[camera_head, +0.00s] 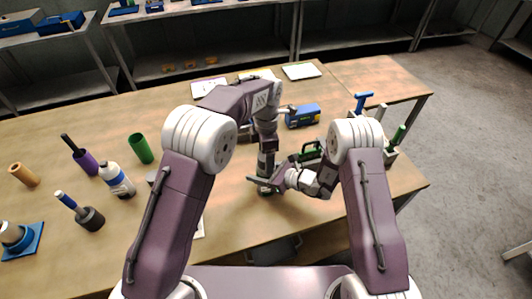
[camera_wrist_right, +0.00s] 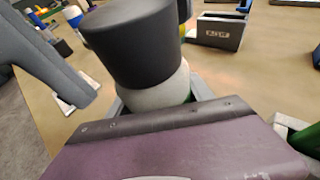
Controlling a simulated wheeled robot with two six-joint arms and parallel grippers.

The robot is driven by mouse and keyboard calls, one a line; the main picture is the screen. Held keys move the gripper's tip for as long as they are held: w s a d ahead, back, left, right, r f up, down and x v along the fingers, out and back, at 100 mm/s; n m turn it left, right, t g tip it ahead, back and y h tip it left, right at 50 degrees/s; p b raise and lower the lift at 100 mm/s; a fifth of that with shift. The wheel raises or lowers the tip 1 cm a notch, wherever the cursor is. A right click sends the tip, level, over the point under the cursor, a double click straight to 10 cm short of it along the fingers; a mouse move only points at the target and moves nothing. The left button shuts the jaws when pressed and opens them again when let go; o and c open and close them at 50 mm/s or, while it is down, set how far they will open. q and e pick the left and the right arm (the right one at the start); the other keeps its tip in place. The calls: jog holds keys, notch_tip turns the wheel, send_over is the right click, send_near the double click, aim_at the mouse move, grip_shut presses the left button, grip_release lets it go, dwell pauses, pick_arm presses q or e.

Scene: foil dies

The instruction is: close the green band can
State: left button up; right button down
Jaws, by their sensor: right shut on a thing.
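My right gripper (camera_head: 268,184) reaches in from the right, low over the middle of the table, and is shut on an upright can. In the right wrist view, the can has a light grey body (camera_wrist_right: 160,88) between the fingers, with a wide black cylinder (camera_wrist_right: 132,42) above it, slightly tilted in the picture. I cannot tell whether that black part is seated or only held over the body.
A green cup (camera_head: 141,148), a white bottle (camera_head: 117,180) and a dark cup with a blue-handled tool (camera_head: 88,217) stand to the left. A blue device (camera_head: 303,116) is behind; a green-handled box (camera_head: 311,151) is close right of the gripper. The front-left tabletop is partly clear.

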pick_arm(q)
notch_tip(320, 180, up, 12)
dwell(0.4)
pick_arm(e)
jog(key=shift+c, duration=1.8)
grip_release()
pick_arm(q)
jog(key=shift+f+b, duration=0.8)
jog(key=shift+f, duration=0.05)
pick_arm(e)
jog(key=v, duration=0.9)
